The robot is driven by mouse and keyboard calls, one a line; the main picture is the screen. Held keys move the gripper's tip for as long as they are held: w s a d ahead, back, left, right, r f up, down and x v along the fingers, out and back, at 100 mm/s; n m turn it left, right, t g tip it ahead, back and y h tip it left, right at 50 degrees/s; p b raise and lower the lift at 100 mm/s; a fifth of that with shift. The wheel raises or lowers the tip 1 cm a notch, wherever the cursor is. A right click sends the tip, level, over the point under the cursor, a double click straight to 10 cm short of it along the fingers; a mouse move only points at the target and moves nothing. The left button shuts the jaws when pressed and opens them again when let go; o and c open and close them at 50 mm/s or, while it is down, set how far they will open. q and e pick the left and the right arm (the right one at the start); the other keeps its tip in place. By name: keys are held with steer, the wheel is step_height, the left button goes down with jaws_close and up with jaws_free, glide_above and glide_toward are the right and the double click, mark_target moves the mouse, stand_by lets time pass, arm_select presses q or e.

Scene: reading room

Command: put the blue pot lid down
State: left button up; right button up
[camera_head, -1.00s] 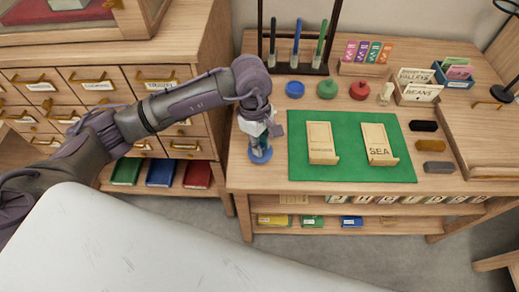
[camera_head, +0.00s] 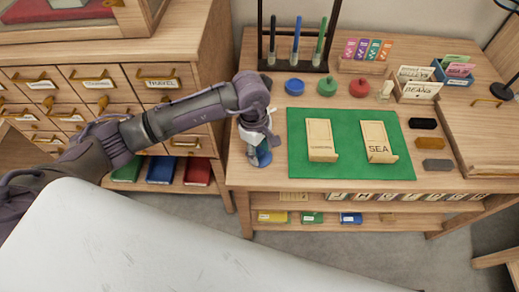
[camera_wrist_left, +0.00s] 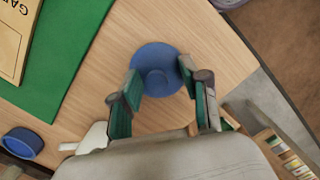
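The blue pot lid (camera_head: 263,157), a round disc with a small knob, lies at the left front of the wooden table, left of the green mat. In the left wrist view the lid (camera_wrist_left: 156,58) shows knob up between the fingers. My left gripper (camera_head: 257,150) is right above it. Its fingers (camera_wrist_left: 160,72) are spread apart on either side of the lid, with clear space around the knob. The arm and fingers hide part of the lid in the head view. The blue pot (camera_head: 294,87) stands uncovered farther back. My right gripper is not in view.
The green mat (camera_head: 350,172) holds two wooden card holders. Green (camera_head: 327,86) and red (camera_head: 361,88) lidded pots stand right of the blue pot. A pen rack (camera_head: 296,66) stands behind. The table's front and left edges are close to the lid.

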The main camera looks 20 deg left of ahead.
arm_select(q)
steer(key=shift+r, duration=0.15)
steer(key=shift+w+r, duration=0.1)
steer(key=shift+r, duration=0.1)
step_height(320, 180, up, 12)
steer(key=a+b, duration=0.1)
steer(key=shift+w+a+f, duration=0.15)
steer(key=shift+a+f, duration=0.05)
steer(key=shift+d, duration=0.1)
stand_by(0.3)
